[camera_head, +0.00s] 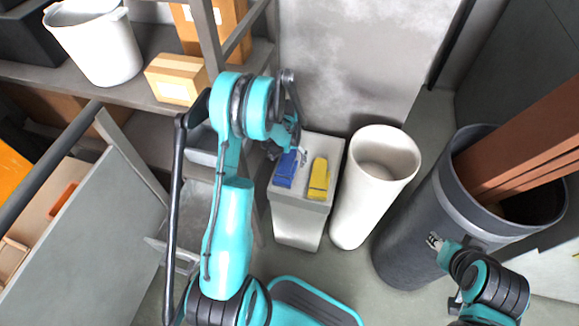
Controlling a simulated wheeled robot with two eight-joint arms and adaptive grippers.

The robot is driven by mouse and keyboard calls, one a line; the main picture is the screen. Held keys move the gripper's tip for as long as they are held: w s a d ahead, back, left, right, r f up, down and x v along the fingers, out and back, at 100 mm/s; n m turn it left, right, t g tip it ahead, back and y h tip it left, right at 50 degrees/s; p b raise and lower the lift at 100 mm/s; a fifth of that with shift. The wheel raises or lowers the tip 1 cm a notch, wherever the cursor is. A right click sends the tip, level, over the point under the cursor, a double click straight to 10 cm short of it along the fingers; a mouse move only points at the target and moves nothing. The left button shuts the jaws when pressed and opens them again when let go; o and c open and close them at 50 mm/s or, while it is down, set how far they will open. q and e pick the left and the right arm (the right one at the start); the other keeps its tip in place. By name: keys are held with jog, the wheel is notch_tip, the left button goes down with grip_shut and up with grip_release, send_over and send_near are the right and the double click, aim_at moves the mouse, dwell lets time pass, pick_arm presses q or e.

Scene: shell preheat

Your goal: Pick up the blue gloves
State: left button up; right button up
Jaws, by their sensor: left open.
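The blue gloves (286,170) lie on top of a light grey box-shaped stand (297,223), left of a yellow pair of gloves (319,179). My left gripper (300,152) is open at the far edge of the blue gloves, above or close to them. I cannot tell whether it touches them. My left arm hides part of the stand's left side. My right gripper (434,241) is at the lower right, in front of the dark bin and away from the gloves. Its fingers are too small to read.
A white cylindrical bin (347,205) stands right of the stand. A dark grey bin (400,240) with brown beams (525,150) stands further right. Shelving with a white bucket (95,45) and cardboard boxes (176,80) is at the left. A grey wall (350,60) is behind.

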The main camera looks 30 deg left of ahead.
aim_at(288, 165)
pick_arm(q)
jog(key=f+b, duration=0.1)
jog(key=f, duration=0.2)
jog(key=f+b, duration=0.1)
jog(key=f, duration=0.1)
jog(key=shift+w+a+b, duration=0.25)
jog(key=shift+w+b, duration=0.05)
jog(key=shift+w, duration=0.1)
jog(key=shift+r, duration=0.1)
jog(key=shift+c, duration=0.3)
jog(key=c, duration=1.3)
